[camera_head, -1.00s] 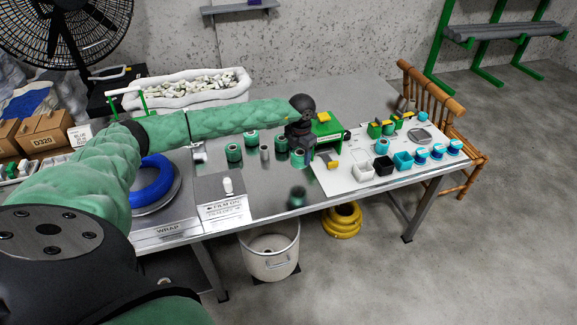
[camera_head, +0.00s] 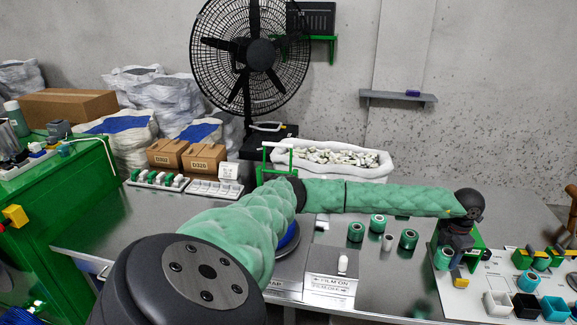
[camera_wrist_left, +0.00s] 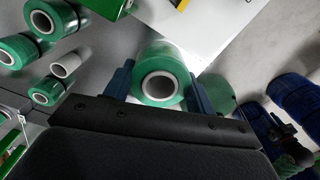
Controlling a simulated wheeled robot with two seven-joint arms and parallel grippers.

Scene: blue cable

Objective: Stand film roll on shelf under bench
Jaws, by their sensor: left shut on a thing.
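My left gripper (camera_head: 451,251) is shut on a green film roll (camera_head: 443,259) at the right side of the bench. In the left wrist view the roll (camera_wrist_left: 143,88) sits between the two blue-grey fingers, its pale hollow core facing the camera. The roll is over or near the edge of the white board; I cannot tell its height. Other green film rolls (camera_head: 408,239) stand on the metal bench (camera_head: 385,280) to the left, around a bare grey core (camera_head: 387,242). The shelf under the bench cannot be made out. My right gripper is not in view.
Small bins (camera_head: 526,306) sit on the white board at right.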

